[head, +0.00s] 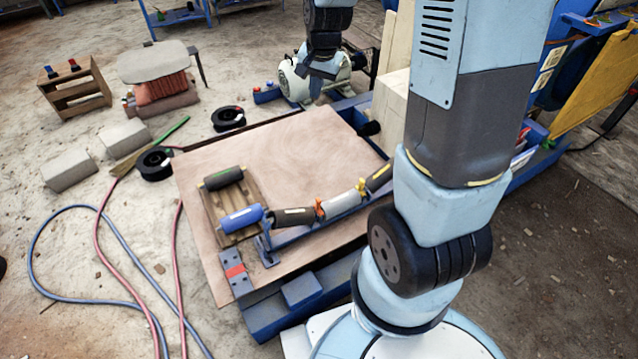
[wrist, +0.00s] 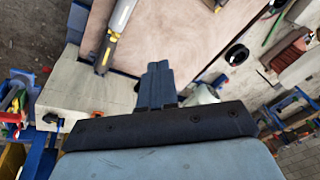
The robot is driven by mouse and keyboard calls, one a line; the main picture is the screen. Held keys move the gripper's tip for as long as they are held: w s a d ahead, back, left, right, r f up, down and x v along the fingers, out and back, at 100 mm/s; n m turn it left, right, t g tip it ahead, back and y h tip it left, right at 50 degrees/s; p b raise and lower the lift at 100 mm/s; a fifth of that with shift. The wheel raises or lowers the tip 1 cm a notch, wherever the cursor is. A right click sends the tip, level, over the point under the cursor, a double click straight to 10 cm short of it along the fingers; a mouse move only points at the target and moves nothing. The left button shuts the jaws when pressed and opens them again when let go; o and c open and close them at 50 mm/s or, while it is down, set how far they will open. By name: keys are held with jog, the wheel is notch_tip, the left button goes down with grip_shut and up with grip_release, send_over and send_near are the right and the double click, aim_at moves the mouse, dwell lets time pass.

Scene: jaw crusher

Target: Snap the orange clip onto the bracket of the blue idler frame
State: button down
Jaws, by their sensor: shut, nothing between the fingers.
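The blue idler frame (head: 315,223) lies across the brown board, with dark and grey rollers along it. A small orange clip (head: 319,208) shows at the joint between a dark roller and the grey roller; I cannot tell whether it is seated on the bracket there. A yellow piece (head: 361,187) shows at the joint farther right. My gripper (head: 316,88) is beyond the far edge of the board, well apart from the clip. In the wrist view my gripper's fingers (wrist: 157,72) are together and empty. The clip is not clearly identifiable there.
A blue roller (head: 241,218) and a dark roller (head: 223,178) lie on a wooden pallet. A pale block (head: 392,98) and a motor (head: 300,84) stand at the back. The board's upper middle (head: 290,145) is clear.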

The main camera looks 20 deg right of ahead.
jog(key=w+f+m+g, duration=0.1)
jog(key=w+f+m, duration=0.25)
jog(key=f, duration=1.45)
jog(key=m+g, duration=0.2)
jog(key=m, duration=0.2)
send_over(318, 199)
jog(key=shift+n, duration=0.25)
notch_tip(318, 199, down, 20)
jog(key=shift+f, duration=0.1)
jog(key=shift+s+f, duration=0.1)
jog(key=shift+f, duration=3.05)
jog(key=shift+f, duration=0.15)
notch_tip(318, 199, up, 16)
jog(key=shift+r, duration=0.25)
